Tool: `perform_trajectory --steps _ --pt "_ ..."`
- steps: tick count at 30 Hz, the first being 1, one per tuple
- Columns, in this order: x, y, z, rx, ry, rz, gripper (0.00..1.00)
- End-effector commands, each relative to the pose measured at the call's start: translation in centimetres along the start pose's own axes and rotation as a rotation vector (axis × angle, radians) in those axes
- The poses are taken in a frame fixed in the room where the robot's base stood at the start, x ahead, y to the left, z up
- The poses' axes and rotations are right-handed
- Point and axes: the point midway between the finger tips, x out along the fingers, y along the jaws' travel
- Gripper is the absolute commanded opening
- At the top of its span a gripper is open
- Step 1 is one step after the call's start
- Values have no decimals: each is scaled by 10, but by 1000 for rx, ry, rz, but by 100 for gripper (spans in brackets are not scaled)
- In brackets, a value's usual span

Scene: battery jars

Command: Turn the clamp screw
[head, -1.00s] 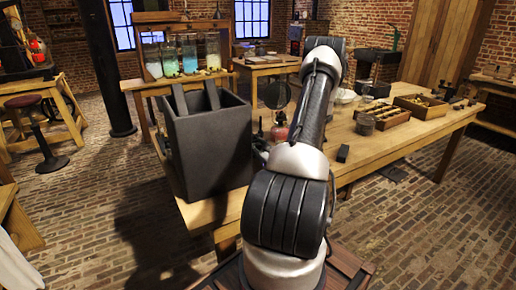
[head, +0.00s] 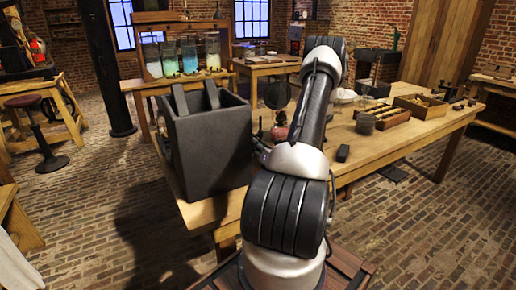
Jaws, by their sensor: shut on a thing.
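A large dark grey open-topped box (head: 212,150) stands at the left end of the wooden table (head: 400,145). Two flat dark plates (head: 180,99) stick up from it. I cannot make out a clamp screw in the head view. My arm rises from the bottom centre to its elbow and hides the part of the table behind it. My gripper cannot be made out; it is hidden behind my own arm or the box. Some small dark parts show in the gap between box and arm, too small to tell apart. A small red object (head: 280,133) sits just left of my arm.
Glass jars with coloured liquid (head: 188,54) stand on a rack behind. The table's near right part is clear.

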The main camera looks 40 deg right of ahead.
Motion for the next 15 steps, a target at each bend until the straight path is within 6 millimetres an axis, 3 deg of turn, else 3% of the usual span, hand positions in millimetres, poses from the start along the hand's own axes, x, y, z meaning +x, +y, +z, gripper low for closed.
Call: perform_trajectory --steps 15 --pt "0 -1 1 309 -2 -1 5"
